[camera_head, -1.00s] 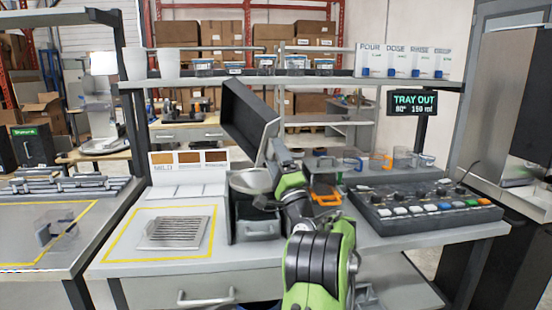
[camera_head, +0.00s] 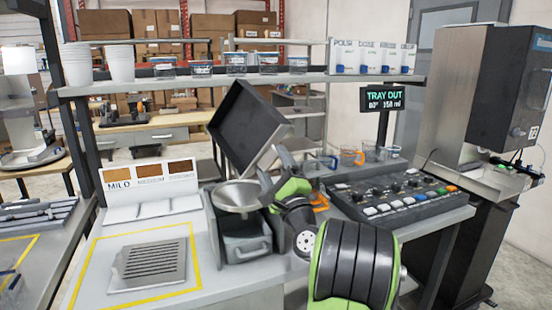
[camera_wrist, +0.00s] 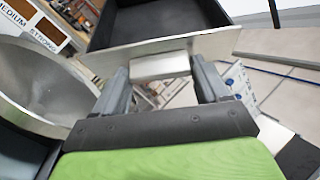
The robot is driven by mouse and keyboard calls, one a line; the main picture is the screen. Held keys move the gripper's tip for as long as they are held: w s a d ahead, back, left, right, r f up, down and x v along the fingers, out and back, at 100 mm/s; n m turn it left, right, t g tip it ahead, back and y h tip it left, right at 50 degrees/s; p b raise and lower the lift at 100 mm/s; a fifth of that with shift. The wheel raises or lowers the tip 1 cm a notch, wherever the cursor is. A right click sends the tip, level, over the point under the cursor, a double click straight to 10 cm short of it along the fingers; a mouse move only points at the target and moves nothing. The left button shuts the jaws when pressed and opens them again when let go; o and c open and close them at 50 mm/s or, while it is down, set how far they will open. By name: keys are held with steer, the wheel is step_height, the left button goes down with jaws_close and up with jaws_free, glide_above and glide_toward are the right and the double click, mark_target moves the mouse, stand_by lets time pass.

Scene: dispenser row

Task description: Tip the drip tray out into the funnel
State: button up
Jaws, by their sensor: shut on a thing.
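The drip tray (camera_head: 246,128) is a dark, deep tray with a light grey outer wall. It is held up in the air, steeply tilted, above and behind the metal funnel (camera_head: 240,196). My gripper (camera_wrist: 165,78) is shut on the tab at the tray's end wall, which shows between the fingers in the wrist view, where the tray's dark inside (camera_wrist: 150,18) looks empty as far as I see. The funnel (camera_wrist: 45,85) is at the left there. It sits over a grey box with a handle (camera_head: 247,246). Any liquid is not visible.
A slotted grate (camera_head: 151,262) lies within a yellow outline on the left of the bench. A button panel (camera_head: 395,200) and several glass cups stand to the right. A shelf (camera_head: 245,82) with cups and jars runs behind the tray. A sign (camera_head: 384,99) reads TRAY OUT.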

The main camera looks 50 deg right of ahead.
steer(key=p, duration=0.1)
steer(key=r+m+p, duration=0.1)
steer(key=shift+w+d+r+g+p, duration=0.1)
steer(key=shift+w+d+g+p, duration=0.1)
steer(key=shift+g+p, duration=0.15)
steer(key=m+p, duration=0.1)
steer(key=p, duration=0.1)
steer(key=d+m+g+p, duration=0.1)
steer(key=p, duration=0.2)
steer(key=m+g+p, duration=0.1)
steer(key=p, duration=0.1)
steer(key=shift+d+r+m+g+h+p, duration=0.2)
steer(key=shift+r+m+g+h+p, duration=0.1)
steer(key=shift+h+p, duration=0.1)
steer(key=d+m+g+y+p, duration=0.1)
steer(key=m+p, duration=0.2)
steer(key=p, duration=0.5)
steer(key=d+m+g+y+p, duration=0.1)
steer(key=m+g+y+p, duration=0.1)
steer(key=p, duration=0.5)
steer(key=d+f+m+g+y+p, duration=0.1)
steer(key=m+g+p, duration=0.1)
steer(key=p, duration=0.6)
steer(key=shift+m+g+y+p, duration=0.25)
steer(key=shift+m+y+p, duration=0.05)
steer(key=shift+m, duration=0.5)
